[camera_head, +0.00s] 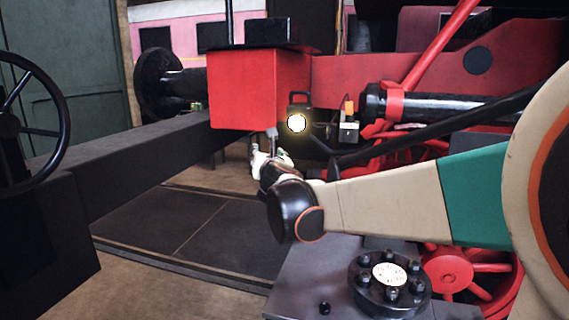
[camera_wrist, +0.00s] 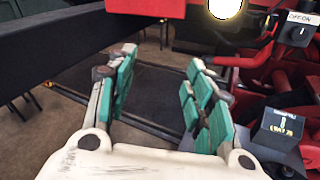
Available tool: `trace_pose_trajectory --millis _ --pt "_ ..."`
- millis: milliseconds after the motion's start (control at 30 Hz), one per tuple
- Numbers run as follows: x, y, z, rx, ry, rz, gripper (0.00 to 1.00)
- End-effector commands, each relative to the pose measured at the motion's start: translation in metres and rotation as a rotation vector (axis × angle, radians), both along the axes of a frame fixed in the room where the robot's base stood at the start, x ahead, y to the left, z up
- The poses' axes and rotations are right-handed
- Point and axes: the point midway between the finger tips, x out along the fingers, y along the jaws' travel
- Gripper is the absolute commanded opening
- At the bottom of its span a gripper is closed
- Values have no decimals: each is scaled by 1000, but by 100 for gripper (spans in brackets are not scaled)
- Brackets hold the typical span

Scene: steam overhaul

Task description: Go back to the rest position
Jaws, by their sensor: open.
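My gripper (camera_wrist: 158,95) is open, with its two green-padded fingers spread apart and nothing between them in the wrist view. In the head view my gripper (camera_head: 270,155) is small and partly hidden behind my wrist. It is just below the red box (camera_head: 242,92) on the dark beam, and I cannot tell whether it touches a small grey piece hanging under that box. My arm reaches in from the right.
A lit lamp (camera_head: 297,122) is right of the red box. A black flange with several bolts (camera_head: 390,275) sits on a grey plate (camera_head: 300,275) under my arm. A black handwheel (camera_head: 62,120) stands left. A switch labelled OFF/ON (camera_wrist: 298,32) shows at right. Dark floor plates lie below.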

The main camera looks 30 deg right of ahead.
Motion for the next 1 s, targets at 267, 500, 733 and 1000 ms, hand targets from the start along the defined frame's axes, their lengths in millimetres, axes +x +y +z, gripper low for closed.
trace_pose_trajectory --millis 267,500,733,1000 --pt "-9 21 8 348 -82 -38 48" --pt "-69 70 -31 1193 -223 -251 48" --pt "-168 106 -123 1755 -290 -574 48" --pt "-273 161 -226 2238 -336 -1039 48"
